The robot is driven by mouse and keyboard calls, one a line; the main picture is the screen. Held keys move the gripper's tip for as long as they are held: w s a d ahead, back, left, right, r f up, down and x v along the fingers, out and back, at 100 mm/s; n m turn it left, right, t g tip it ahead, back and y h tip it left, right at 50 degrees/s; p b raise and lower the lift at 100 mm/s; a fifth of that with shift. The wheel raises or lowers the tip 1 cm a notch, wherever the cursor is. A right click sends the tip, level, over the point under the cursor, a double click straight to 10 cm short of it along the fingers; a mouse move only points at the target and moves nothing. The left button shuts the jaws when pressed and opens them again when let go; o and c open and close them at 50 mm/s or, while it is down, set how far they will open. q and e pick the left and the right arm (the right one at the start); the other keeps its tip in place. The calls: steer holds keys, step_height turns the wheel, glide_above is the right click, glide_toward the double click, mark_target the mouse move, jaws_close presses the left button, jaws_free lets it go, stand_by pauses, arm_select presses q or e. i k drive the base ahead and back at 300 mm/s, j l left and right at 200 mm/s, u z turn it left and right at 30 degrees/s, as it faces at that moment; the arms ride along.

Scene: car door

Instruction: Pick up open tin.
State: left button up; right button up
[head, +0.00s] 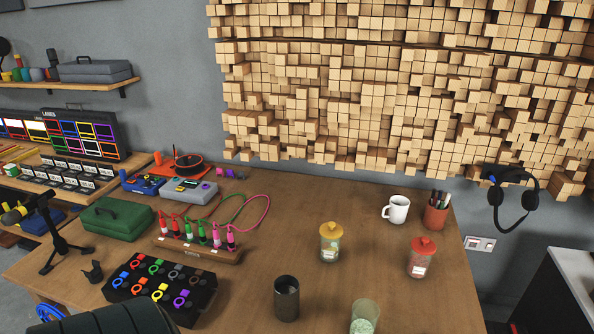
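Neither of my grippers shows in the head view. Nothing touches the tin.
A glass with pale green contents (364,318) stands right of the tin. A black block with coloured rings (160,290) lies left. A dark rounded shape (110,320) fills the bottom left.

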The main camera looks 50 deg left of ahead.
mark_target(287, 288)
steer(key=u, duration=1.6)
